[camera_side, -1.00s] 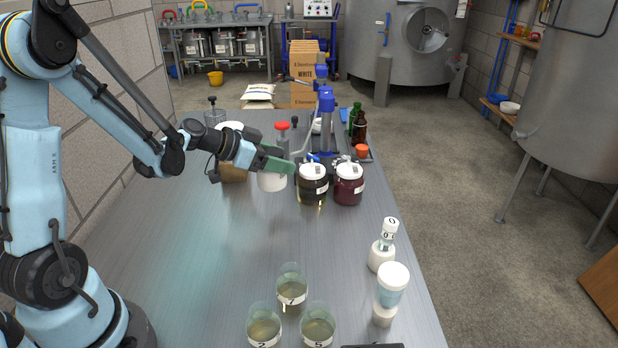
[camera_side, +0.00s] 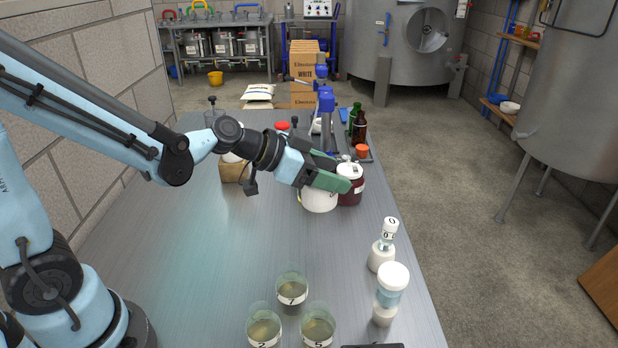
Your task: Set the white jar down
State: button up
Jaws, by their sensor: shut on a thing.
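The white jar (camera_side: 319,202) is in my gripper (camera_side: 330,181), whose green fingers are closed across its upper part. The jar looks upright over the middle right of the metal table (camera_side: 200,270). I cannot tell whether its base touches the table. A dark red jar with a white lid (camera_side: 353,196) stands just behind and to the right of it. The gap between the two jars is hard to judge. My gripper and the white jar hide the spot where another dark jar stood.
Three glass beakers, one marked 7 (camera_side: 291,292), stand at the front. A small white bottle (camera_side: 381,256) and a white-capped container (camera_side: 389,292) stand near the right edge. A wooden block (camera_side: 233,172) is at the back left. The table's left and middle are clear.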

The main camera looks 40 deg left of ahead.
jog(key=s+d+m+g+h, duration=0.1)
jog(key=s+d+m+h, duration=0.1)
jog(key=d, duration=0.7)
jog(key=shift+w+a+f, duration=1.25)
jog(key=shift+a+f, duration=0.25)
jog(key=shift+f, duration=0.3)
jog(key=shift+w+a+f, duration=1.3)
jog(key=shift+a+f, duration=0.15)
jog(key=shift+f, duration=0.35)
jog(key=shift+w+a+f, duration=1.25)
jog(key=shift+a+f, duration=0.25)
jog(key=shift+f, duration=0.3)
jog(key=shift+f, duration=0.1)
jog(key=o, duration=1.2)
jog(key=shift+c, duration=0.2)
